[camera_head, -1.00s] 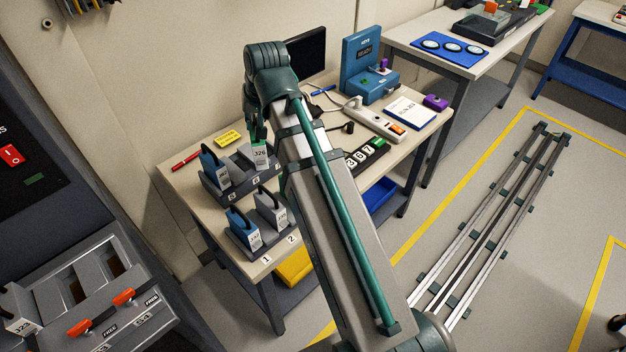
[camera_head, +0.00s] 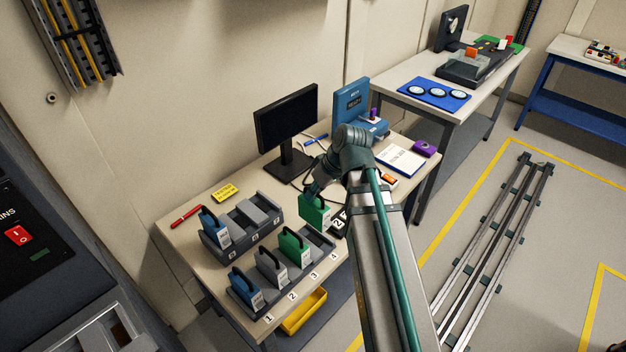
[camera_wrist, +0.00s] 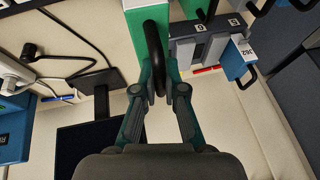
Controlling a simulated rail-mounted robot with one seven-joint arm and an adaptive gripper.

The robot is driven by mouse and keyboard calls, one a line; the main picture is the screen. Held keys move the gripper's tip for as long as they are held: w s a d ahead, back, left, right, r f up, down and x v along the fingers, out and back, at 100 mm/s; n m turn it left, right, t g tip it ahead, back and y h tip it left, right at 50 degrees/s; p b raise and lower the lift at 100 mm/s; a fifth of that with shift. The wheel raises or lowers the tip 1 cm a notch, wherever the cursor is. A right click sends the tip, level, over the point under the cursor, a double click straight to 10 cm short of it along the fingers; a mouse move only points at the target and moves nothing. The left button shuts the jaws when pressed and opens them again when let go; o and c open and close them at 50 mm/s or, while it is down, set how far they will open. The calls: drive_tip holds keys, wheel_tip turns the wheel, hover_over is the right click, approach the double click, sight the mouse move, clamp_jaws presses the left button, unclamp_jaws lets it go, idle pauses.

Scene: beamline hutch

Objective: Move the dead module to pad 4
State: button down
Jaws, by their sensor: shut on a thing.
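My gripper (camera_head: 317,190) is shut on the black handle of a green module (camera_head: 314,212), held up above the far right end of the front rack. In the wrist view the module (camera_wrist: 122,35) hangs beyond my fingertips (camera_wrist: 158,75), its handle between them. No marking on it can be read. The front rack's numbered pads hold a blue module (camera_head: 246,290) at 1, a grey one (camera_head: 271,266) at 2 and another green one (camera_head: 295,247) at 3. Pad 4 (camera_head: 319,241), by its number label, looks empty. The held module is apart from the rack.
A back rack (camera_head: 243,246) holds a blue module (camera_head: 214,227) on its left; its other slots look empty. A monitor (camera_head: 287,120) stands behind my gripper. A yellow bin (camera_head: 304,311) sits below the table.

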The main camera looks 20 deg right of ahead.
sight(314, 214)
drive_tip(key=shift+s+d+f, duration=0.1)
drive_tip(key=shift+d+f, duration=0.05)
drive_tip(key=shift+f, duration=0.15)
drive_tip(key=shift+f+b, duration=2.85)
drive_tip(key=shift+f, duration=1.25)
drive_tip(key=c, duration=1.2)
unclamp_jaws()
drive_tip(key=shift+r, duration=0.1)
drive_tip(key=v, duration=1.1)
drive_tip(key=shift+s+d+r, duration=0.1)
drive_tip(key=shift+d+r, duration=0.05)
drive_tip(key=shift+r, duration=0.25)
